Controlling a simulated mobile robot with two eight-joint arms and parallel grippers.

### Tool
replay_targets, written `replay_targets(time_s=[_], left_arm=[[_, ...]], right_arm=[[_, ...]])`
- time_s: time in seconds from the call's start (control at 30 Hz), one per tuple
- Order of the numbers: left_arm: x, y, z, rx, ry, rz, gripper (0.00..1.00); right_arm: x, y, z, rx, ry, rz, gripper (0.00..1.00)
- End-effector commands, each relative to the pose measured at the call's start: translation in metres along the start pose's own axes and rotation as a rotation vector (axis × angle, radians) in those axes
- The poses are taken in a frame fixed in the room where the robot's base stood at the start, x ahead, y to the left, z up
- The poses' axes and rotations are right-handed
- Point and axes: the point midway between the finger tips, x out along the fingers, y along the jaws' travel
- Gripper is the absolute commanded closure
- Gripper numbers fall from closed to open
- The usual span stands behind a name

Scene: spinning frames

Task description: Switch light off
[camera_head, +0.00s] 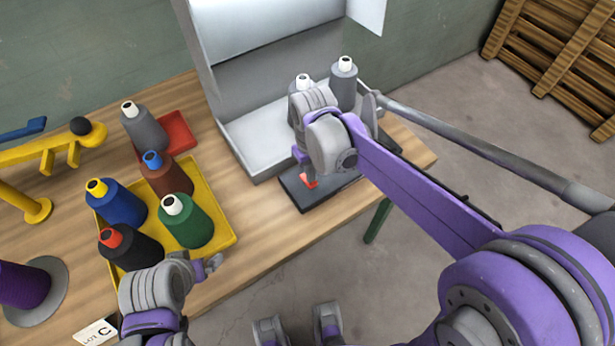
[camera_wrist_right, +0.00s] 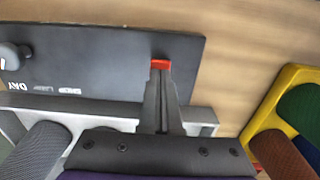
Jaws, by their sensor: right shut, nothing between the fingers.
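A light booth (camera_head: 240,30) with pale grey walls stands at the back of the table. A dark control panel (camera_head: 340,195) lies at its front edge; it also shows in the wrist view (camera_wrist_right: 110,60) with upside-down lettering that includes "DAY". A red switch (camera_head: 309,181) is on the panel; it also shows in the wrist view (camera_wrist_right: 160,64). My right gripper (camera_head: 304,172) is shut and empty, its tips (camera_wrist_right: 160,74) at the red switch; contact is not certain. My left gripper (camera_head: 212,266) is by the yellow tray's front corner; its jaw state is unclear.
A yellow tray (camera_head: 228,238) holds several yarn cones. Two grey cones, one (camera_head: 343,85) clearer, stand in the booth. A round knob (camera_wrist_right: 12,58) is on the panel. A yellow stand (camera_head: 35,205) is at left.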

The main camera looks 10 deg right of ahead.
Motion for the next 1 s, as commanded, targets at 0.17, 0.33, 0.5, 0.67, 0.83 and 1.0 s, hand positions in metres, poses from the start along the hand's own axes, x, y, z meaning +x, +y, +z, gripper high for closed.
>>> replay_targets(time_s=[0.17,0.33,0.5,0.67,0.83,1.0], left_arm=[[0.002,0.000,0.001,0.000,-0.001,0.000,0.00],[0.004,0.000,0.003,0.000,-0.002,0.000,0.00],[0.005,0.000,0.004,0.000,-0.002,0.000,0.00],[0.006,0.000,0.004,0.000,-0.003,0.000,0.00],[0.008,0.000,0.005,0.000,-0.003,0.000,0.00],[0.009,0.000,0.006,0.000,-0.004,0.000,0.00]], right_arm=[[0.003,0.000,0.000,0.000,0.000,0.000,1.00],[0.006,0.000,0.000,0.000,0.000,0.000,1.00],[0.008,0.000,0.000,0.000,0.000,0.000,1.00],[0.011,0.000,0.000,0.000,0.000,0.000,1.00],[0.013,0.000,0.000,0.000,0.000,0.000,1.00],[0.015,0.000,0.000,0.000,0.000,0.000,1.00]])
